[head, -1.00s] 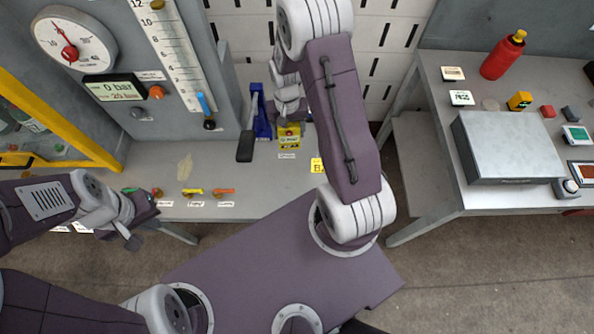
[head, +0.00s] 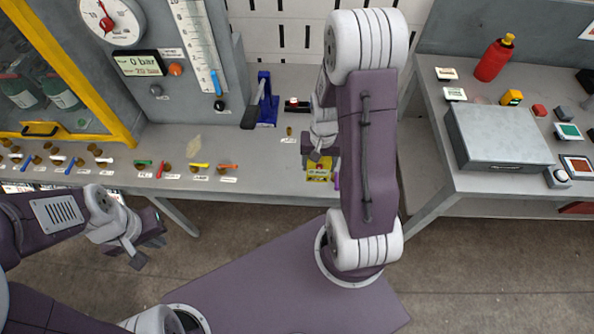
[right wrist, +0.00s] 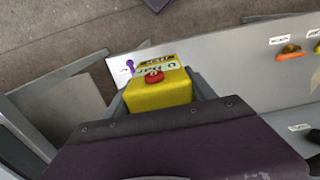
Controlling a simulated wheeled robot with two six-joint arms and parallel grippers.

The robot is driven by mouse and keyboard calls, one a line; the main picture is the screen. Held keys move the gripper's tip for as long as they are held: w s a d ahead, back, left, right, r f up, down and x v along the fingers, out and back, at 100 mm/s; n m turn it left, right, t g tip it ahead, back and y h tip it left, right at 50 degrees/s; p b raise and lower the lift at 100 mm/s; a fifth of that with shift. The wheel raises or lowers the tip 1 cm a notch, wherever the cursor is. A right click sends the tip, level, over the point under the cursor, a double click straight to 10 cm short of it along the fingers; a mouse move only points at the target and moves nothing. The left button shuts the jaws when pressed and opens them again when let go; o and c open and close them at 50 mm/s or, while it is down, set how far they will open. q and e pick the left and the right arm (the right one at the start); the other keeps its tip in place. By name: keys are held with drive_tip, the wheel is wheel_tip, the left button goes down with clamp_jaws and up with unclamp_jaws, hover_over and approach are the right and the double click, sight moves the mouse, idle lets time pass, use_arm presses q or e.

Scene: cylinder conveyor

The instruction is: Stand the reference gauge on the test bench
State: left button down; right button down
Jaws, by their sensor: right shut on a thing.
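The reference gauge is a small yellow box (right wrist: 158,92) with a red knob on top and a "0 bar" display. My right gripper (right wrist: 160,100) is shut on it. In the head view the yellow gauge (head: 318,174) shows below my right gripper (head: 320,150), near the front edge of the grey bench (head: 235,150). My arm partly covers it. I cannot tell whether its base touches the bench. My left gripper (head: 146,250) is empty in front of the bench, its fingers apart.
A blue clamp with a lever (head: 266,105) stands behind. A purple valve handle (right wrist: 130,66) is close to the gauge. Several coloured valves (head: 200,166) line the front edge at left. A second table with a metal box (head: 497,137) stands right, across a gap.

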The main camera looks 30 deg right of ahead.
drive_tip(key=w+a+f, duration=0.1)
drive_tip(key=w+f, duration=0.1)
drive_tip(key=f, duration=0.1)
drive_tip(key=w+a+f+p, duration=0.1)
drive_tip(key=w+f, duration=0.2)
drive_tip(key=w+a+f, duration=0.1)
drive_tip(key=w+f, duration=0.2)
drive_tip(key=shift+w, duration=0.15)
drive_tip(key=shift+w+f, duration=0.15)
drive_tip(key=shift+f, duration=0.1)
drive_tip(key=shift+f, duration=0.15)
drive_tip(key=shift+c, duration=1.6)
unclamp_jaws()
